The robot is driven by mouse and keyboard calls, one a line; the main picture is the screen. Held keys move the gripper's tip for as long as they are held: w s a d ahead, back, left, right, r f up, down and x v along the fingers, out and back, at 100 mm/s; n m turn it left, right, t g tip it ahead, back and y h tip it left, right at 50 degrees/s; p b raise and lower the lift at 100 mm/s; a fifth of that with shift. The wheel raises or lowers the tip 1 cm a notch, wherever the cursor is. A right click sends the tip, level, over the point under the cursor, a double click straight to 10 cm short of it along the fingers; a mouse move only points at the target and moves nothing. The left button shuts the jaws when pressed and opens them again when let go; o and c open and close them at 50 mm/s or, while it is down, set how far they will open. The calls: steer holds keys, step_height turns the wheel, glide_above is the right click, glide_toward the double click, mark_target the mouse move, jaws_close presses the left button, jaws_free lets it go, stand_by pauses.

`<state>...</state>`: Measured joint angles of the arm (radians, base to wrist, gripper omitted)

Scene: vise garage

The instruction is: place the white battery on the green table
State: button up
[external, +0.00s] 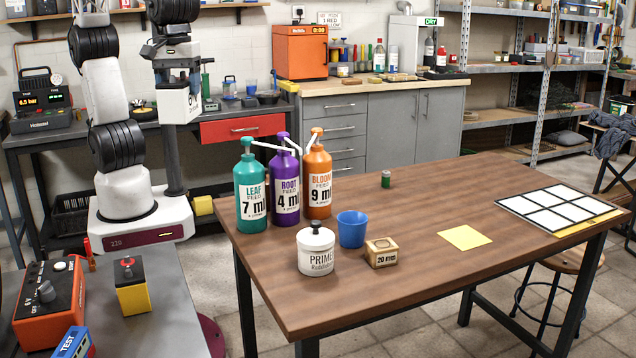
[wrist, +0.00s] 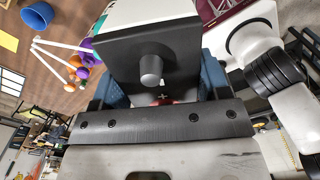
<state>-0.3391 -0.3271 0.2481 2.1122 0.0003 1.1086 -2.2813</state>
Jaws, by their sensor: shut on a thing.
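The white battery (external: 181,105) hangs in the air under my gripper (external: 176,70) at the left of the external view, above the workbench side and near my base. In the wrist view my gripper (wrist: 160,92) is shut on the battery, with blue finger parts on either side of it. The battery's black top (wrist: 140,62), grey post and plus mark face the wrist camera. No green table shows in either view; the table in front is brown wood (external: 425,240).
A yellow battery (external: 133,285) and red tester (external: 48,305) stand on a grey bench. The brown table holds several pump bottles (external: 285,185), a white jar (external: 316,250), blue cup (external: 351,230), wooden block (external: 381,252), yellow note (external: 465,237), tiled panel (external: 556,207) and small green cylinder (external: 386,180).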

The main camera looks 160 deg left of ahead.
steer(key=s+d+f+n, duration=0.35)
steer(key=s+d, duration=0.25)
steer(key=s, duration=0.4)
steer(key=s+d+f+n, duration=0.3)
steer(key=s+d+f, duration=0.3)
steer(key=s, duration=0.5)
step_height(320, 180, down, 23)
steer(key=shift+w+d+r, duration=0.2)
steer(key=shift+w+d, duration=0.1)
steer(key=shift+d, duration=0.15)
steer(key=shift+m, duration=0.25)
steer(key=shift+w, duration=0.15)
steer(key=w+a+f, duration=0.1)
steer(key=w+a, duration=0.1)
steer(key=w, duration=1.3)
steer(key=shift+w+f, duration=0.2)
steer(key=shift+w, duration=0.1)
steer(key=shift+f, duration=1.8)
